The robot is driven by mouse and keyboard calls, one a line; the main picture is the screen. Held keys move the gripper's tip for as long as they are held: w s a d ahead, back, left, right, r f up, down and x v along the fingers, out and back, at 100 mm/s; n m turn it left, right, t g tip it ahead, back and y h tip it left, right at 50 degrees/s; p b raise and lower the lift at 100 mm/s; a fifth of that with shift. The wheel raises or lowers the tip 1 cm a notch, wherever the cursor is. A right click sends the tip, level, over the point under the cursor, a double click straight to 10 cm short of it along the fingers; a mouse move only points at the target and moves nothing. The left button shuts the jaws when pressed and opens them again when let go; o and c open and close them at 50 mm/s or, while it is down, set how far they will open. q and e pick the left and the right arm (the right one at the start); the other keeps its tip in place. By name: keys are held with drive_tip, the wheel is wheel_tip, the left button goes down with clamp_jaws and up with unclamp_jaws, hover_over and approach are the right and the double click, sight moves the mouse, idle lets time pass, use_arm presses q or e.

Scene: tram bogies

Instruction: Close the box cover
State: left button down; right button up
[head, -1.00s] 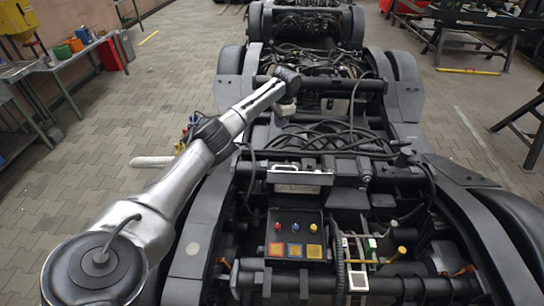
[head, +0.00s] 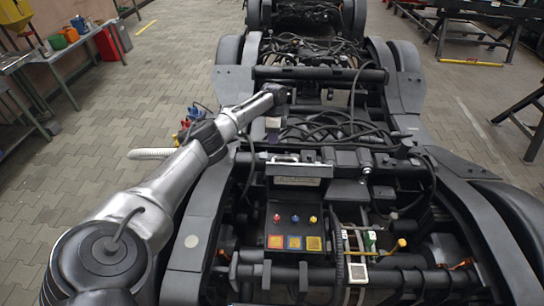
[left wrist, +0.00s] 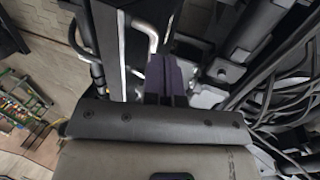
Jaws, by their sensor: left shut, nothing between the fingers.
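The box (head: 295,228) sits in the bogie frame, with round red, blue and yellow buttons above coloured square ones. Its cover (head: 297,181) stands raised at the box's far edge, with a silver handle (head: 298,161) along its top. The box interior is exposed. My left gripper (head: 272,130) is beyond the cover and slightly left of it, apart from it. In the left wrist view its purple fingers (left wrist: 164,80) are together and empty. A silver bent rod (left wrist: 147,32) shows beyond them; I cannot tell whether it is the cover's handle. My right gripper is out of view.
Black cables (head: 335,132) lie over the bogie behind the cover. A thick hose (head: 340,255) and a yellow-knobbed lever (head: 401,243) stand right of the box. Frame beams (head: 205,215) flank it. A workbench (head: 40,60) is far left.

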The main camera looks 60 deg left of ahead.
sight(272, 162)
use_arm(q)
drive_tip(key=shift+s+d+f+p, duration=0.1)
drive_tip(key=shift+s+d+f, duration=0.3)
drive_tip(key=shift+d+f, duration=0.3)
drive_tip(key=shift+s+d+f+p, duration=0.15)
drive_tip(key=shift+s+d+f, duration=0.25)
drive_tip(key=shift+d+f, duration=0.3)
drive_tip(key=shift+s+d+f+p, duration=0.1)
drive_tip(key=shift+s+d+f, duration=0.3)
drive_tip(key=shift+d+f, duration=0.3)
